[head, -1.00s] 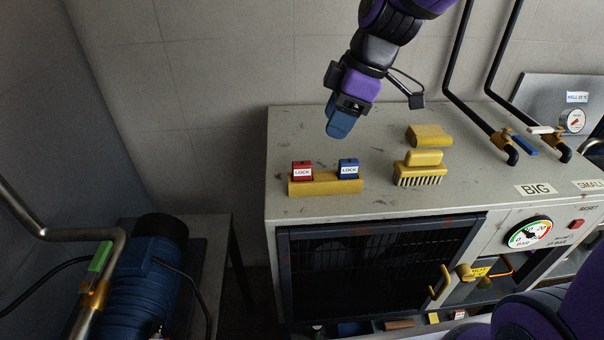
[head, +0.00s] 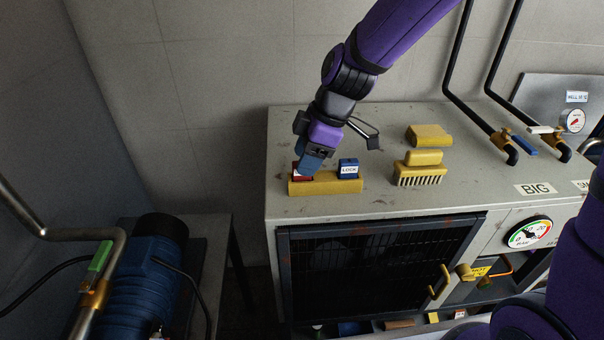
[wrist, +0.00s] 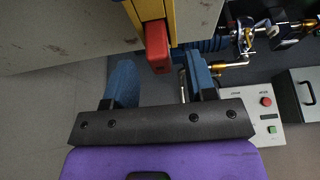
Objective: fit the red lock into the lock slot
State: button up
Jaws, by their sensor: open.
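The red lock (head: 303,177) stands in the left end of the yellow holder (head: 330,187) on top of the grey cabinet. My gripper (head: 308,168) is over it and hides most of it in the head view. In the wrist view the red lock (wrist: 157,45) shows between the lines of my two blue fingers, near their tips, with a gap to each side. The fingers are apart and not closed on it. A blue lock (head: 348,168) with a white LOCK label sits in the holder's right end. I cannot make out the lock slot.
A yellow brush (head: 420,168) and a yellow block (head: 429,135) lie right of the holder. Black pipes (head: 483,125) rise behind at the right. A dark barred door (head: 375,265) is in the cabinet front. The cabinet top left of the holder is clear.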

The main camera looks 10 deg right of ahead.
jog(key=shift+x, duration=1.15)
grip_shut()
jog(key=shift+r, duration=0.15)
notch_tip(320, 180, up, 10)
jog(key=shift+f, duration=0.15)
